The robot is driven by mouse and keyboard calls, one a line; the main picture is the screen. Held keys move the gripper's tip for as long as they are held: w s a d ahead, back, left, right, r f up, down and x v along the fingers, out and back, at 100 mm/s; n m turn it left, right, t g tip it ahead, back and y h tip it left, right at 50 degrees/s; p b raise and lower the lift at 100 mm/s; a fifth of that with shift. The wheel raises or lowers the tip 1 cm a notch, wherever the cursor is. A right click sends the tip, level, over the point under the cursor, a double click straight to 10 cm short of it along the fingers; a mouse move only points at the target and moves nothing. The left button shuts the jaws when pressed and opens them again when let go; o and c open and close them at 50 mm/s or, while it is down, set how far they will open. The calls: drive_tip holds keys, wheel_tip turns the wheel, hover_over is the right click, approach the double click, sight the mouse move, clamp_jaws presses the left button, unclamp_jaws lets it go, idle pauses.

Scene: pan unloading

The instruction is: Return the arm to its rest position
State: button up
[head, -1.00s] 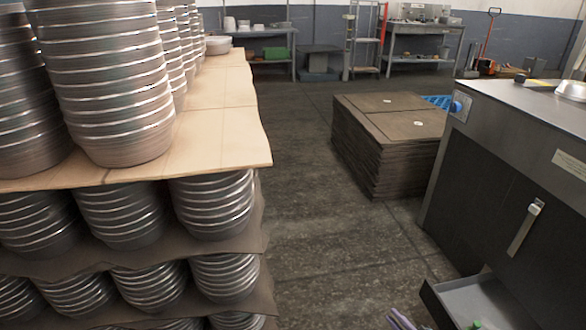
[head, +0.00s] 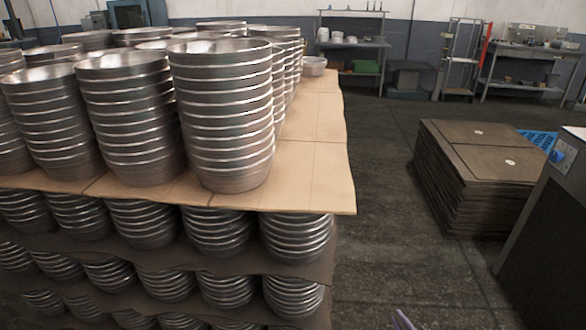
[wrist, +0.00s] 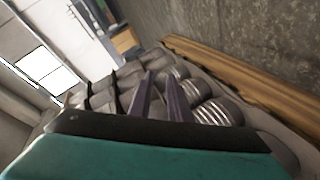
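My gripper (wrist: 159,76) shows in the wrist view as two slim purple fingers. They stand apart with a gap between them and nothing in it, so it is open and empty. Stacked metal pans (wrist: 130,72) appear beyond the fingers, in a tilted view. In the head view only a purple finger tip (head: 403,320) shows at the bottom edge; the rest of my arm is out of the picture. Tall stacks of silver pans (head: 222,115) stand on a cardboard sheet (head: 316,150) at left, with more pan layers (head: 298,238) below.
A low pile of brown sheets (head: 468,185) stands on the floor at right, with a blue crate (head: 540,140) behind it. A grey machine (head: 550,235) fills the right edge. Bare floor (head: 385,225) lies between pans and pile. Workbenches (head: 515,75) line the back wall.

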drive_tip(key=w+a+r+m+g+h+p, duration=0.1)
drive_tip(key=a+r+m+g+h+p, duration=0.15)
drive_tip(key=a+m+g+p, duration=0.8)
drive_tip(key=s+a+g, duration=0.3)
drive_tip(key=s, duration=0.7)
drive_tip(key=s+a+f+m+g, duration=0.1)
drive_tip(key=s+a+g, duration=0.2)
drive_tip(key=s, duration=0.7)
drive_tip(key=s+a+f+m+g, duration=0.1)
drive_tip(key=s+a+g, duration=0.2)
drive_tip(key=s, duration=0.7)
drive_tip(key=shift+s+a+g, duration=0.25)
drive_tip(key=shift+a+g, duration=0.1)
drive_tip(key=shift+a, duration=0.8)
drive_tip(key=shift+d, duration=0.1)
